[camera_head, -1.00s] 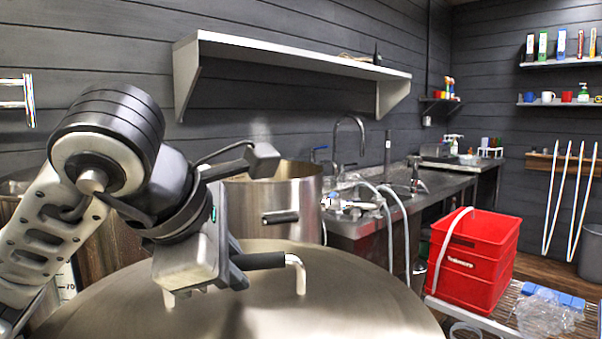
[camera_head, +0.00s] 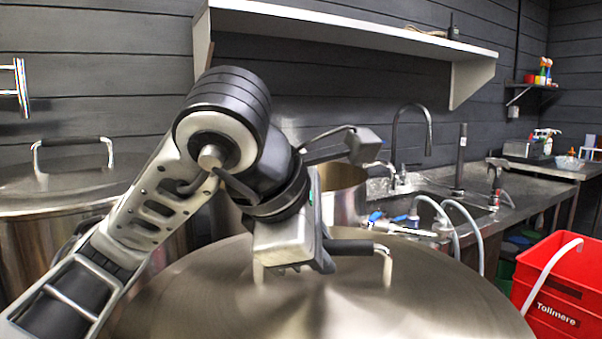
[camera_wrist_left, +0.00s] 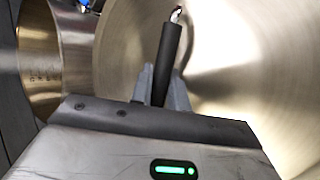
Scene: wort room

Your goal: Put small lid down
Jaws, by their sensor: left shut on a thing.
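The steel lid (camera_head: 430,290) is a broad, shiny round disc at the bottom of the head view. It has a black-gripped handle (camera_head: 352,247) with bent metal ends. My left gripper (camera_head: 326,262) is shut on this handle, above the disc. In the left wrist view, the black grip (camera_wrist_left: 166,55) stands between the two grey fingers (camera_wrist_left: 162,78), with the lid's brushed surface (camera_wrist_left: 240,50) behind. What lies under the lid is hidden, so I cannot tell whether it rests on anything. My right gripper is not in view.
A kettle with its own handled lid (camera_head: 110,185) stands at the left. A steel pot (camera_head: 346,197) stands behind my arm. A sink counter (camera_head: 480,215) with taps and hoses runs along the wall. A red crate (camera_head: 565,290) is at the right. A shelf (camera_head: 350,35) hangs above.

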